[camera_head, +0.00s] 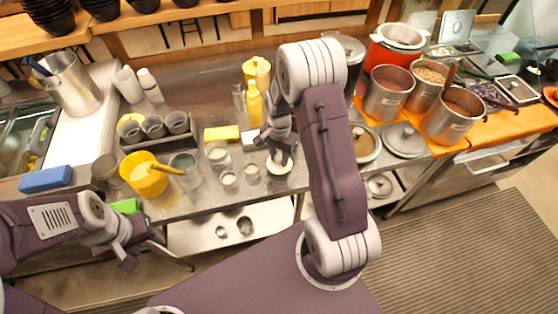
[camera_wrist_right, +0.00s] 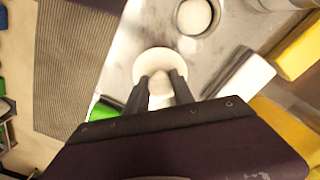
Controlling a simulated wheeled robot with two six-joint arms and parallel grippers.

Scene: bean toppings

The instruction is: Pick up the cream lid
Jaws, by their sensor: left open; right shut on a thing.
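The cream lid (camera_head: 279,167) is a round white disc near the front edge of the steel counter in the head view. In the right wrist view the lid (camera_wrist_right: 150,62) lies beyond my fingertips, with its pale knob between them. My right gripper (camera_head: 279,154) is shut on the lid's knob, from above; its two fingers also show in the right wrist view (camera_wrist_right: 161,88). I cannot tell whether the lid touches what is under it. My left gripper (camera_head: 138,256) is open and empty, low at the front left, below the counter edge.
Small white cups (camera_head: 229,181) stand just left of the lid. A yellow pitcher (camera_head: 148,178), a yellow bottle (camera_head: 254,103) and a yellow sponge (camera_head: 222,133) are further left and behind. Steel pots (camera_head: 388,92) stand on an orange cloth at the right.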

